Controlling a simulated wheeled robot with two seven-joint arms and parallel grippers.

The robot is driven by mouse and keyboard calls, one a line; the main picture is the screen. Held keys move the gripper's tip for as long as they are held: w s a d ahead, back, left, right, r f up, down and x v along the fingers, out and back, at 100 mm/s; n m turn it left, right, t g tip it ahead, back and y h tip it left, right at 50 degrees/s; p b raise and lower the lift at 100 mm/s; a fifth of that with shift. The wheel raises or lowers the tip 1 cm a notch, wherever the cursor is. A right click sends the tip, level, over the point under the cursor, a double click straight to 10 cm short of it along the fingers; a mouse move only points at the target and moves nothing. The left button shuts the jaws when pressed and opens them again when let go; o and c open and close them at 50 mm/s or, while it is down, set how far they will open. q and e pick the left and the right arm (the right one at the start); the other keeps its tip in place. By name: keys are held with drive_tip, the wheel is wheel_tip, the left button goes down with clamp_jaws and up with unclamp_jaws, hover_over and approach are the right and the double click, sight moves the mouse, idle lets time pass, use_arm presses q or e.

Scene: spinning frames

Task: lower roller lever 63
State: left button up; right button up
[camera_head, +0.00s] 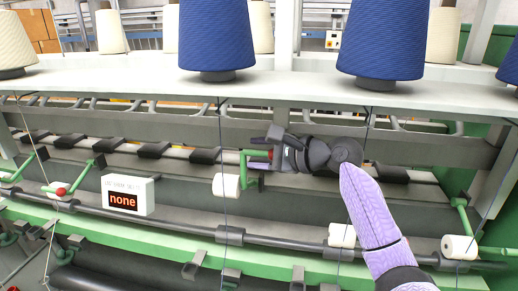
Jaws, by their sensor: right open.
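My right gripper (264,153) is open, and its jaws point left in the middle of the view. A green roller lever (246,168) stands right at the jaws, with a bit of red between the fingers. The gripper partly hides this lever, and I cannot tell whether the fingers touch it. A white roller (226,186) sits just below and left of the gripper. No number 63 is readable on the lever. My left gripper is out of view.
A white box with a display reading "none" (123,202) is at left. Beside it is another green lever with a red knob (61,191). Blue yarn cones (217,38) stand on the shelf (290,90) above. Thin yarns hang down in front of the frame.

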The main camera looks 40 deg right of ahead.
drive_tip(key=shift+w, duration=0.15)
drive_tip(key=shift+f, duration=0.1)
drive_tip(key=shift+c, duration=0.6)
clamp_jaws()
idle(0.6)
